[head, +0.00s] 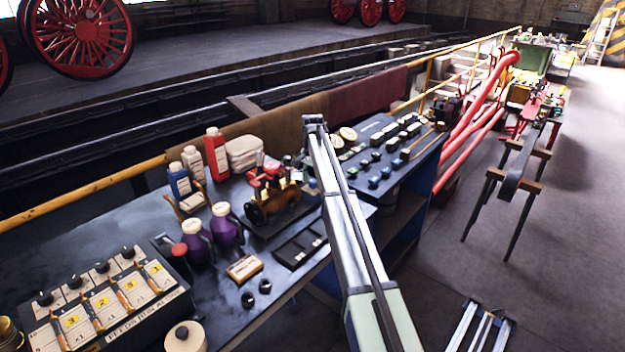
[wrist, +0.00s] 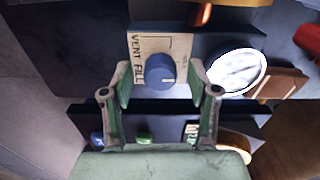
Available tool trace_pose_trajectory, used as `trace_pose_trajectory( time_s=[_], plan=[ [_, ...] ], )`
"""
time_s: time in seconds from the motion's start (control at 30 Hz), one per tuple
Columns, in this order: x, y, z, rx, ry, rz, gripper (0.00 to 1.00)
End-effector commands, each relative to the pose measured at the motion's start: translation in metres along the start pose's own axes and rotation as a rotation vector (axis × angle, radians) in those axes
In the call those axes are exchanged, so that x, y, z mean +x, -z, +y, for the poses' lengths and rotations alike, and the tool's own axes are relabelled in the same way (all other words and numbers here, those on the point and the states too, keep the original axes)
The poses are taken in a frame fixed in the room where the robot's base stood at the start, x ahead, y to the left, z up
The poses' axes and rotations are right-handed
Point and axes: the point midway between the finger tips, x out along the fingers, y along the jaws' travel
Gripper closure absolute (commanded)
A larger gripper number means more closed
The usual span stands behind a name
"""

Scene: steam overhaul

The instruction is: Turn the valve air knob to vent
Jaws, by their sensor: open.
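The valve air knob (wrist: 160,68) is a round blue-grey knob on a cream label plate (wrist: 146,43) in the wrist view. The words VENT and FILL run along the plate's left edge. A pale mark shows on the knob's lower right; I cannot tell exactly which setting it points to. My gripper (wrist: 159,84) is open, with one green finger on each side of the knob. The fingers look apart from the knob, with a gap on both sides. In the head view I cannot make out this knob.
In the wrist view, a bright round dial (wrist: 238,72) lies right of the right finger. The head view shows a crowded workbench (head: 228,295) with purple jugs (head: 226,226), a red bottle (head: 217,155) and a labelled panel (head: 135,322). Open floor (head: 560,260) lies to the right.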

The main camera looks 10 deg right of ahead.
Motion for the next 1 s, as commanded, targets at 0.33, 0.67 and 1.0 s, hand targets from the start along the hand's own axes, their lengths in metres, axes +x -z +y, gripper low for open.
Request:
trace_pose_trajectory(
  time_s=[0.33, 0.67, 1.0],
  plan=[
    [0.0007, 0.0, 0.0, 0.0, 0.0, 0.0, 0.72],
    [0.0008, -0.0001, 0.0002, -0.005, -0.001, 0.0, 1.0],
    [0.0011, -0.0001, 0.0005, -0.121, -0.001, -0.001, 1.0]
  ],
)
